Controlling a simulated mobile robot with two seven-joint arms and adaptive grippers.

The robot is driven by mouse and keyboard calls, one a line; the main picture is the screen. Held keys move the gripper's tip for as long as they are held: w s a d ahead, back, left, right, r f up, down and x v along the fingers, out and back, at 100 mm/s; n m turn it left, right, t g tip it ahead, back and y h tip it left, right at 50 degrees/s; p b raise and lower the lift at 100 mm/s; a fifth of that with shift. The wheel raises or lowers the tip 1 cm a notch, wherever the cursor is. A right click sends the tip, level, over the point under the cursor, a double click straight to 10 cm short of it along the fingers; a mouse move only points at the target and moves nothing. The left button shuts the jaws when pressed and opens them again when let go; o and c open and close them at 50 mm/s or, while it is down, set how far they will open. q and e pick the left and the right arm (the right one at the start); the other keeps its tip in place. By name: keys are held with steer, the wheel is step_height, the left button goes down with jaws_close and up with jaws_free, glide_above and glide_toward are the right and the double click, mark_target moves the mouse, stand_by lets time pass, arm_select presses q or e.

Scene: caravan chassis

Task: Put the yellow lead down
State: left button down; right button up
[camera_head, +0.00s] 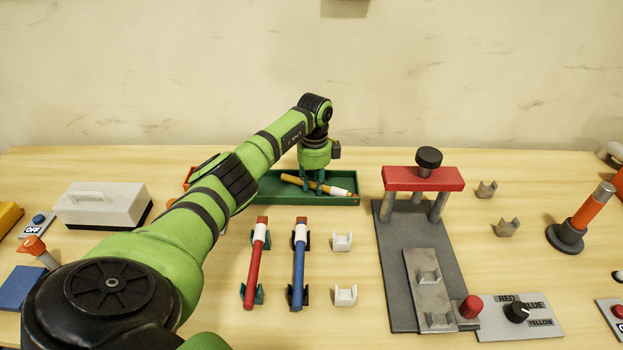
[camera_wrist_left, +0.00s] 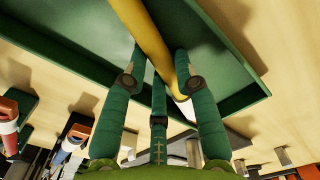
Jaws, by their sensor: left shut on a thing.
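The yellow lead (camera_head: 300,183) is a yellow rod with a white band and an orange end. It lies slanted inside the green tray (camera_head: 278,199) at the back middle of the table. My left gripper (camera_head: 315,187) reaches down into the tray and is shut on the lead near its middle. In the left wrist view the yellow lead (camera_wrist_left: 146,38) runs between the green fingers (camera_wrist_left: 155,85), over the tray's green floor. I cannot tell whether the lead touches the tray floor. My right gripper is not in view.
A red lead (camera_head: 256,265) and a blue lead (camera_head: 299,265) rest on holders in front of the tray. White holders (camera_head: 343,241) beside them are empty. A grey stand with a red top (camera_head: 423,179) is to the right. A white box (camera_head: 103,204) is at the left.

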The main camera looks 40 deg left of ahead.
mark_target(315, 185)
arm_select(q)
steer(key=shift+w+d+f, duration=0.1)
steer(key=shift+d+f, duration=0.05)
steer(key=shift+d, duration=0.05)
steer(key=c, duration=1)
jaws_free()
steer(key=shift+o, duration=0.2)
steer(key=shift+a, duration=0.25)
steer(key=shift+d+r, duration=0.1)
steer(key=shift+r, duration=0.3)
step_height(315, 185, up, 12)
steer(key=b, duration=0.2)
steer(key=shift+f+b, duration=0.2)
steer(key=shift+b, duration=0.15)
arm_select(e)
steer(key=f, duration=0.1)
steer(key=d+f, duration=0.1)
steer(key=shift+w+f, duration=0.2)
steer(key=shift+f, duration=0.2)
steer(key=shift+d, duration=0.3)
arm_select(q)
steer(key=shift+r, duration=0.1)
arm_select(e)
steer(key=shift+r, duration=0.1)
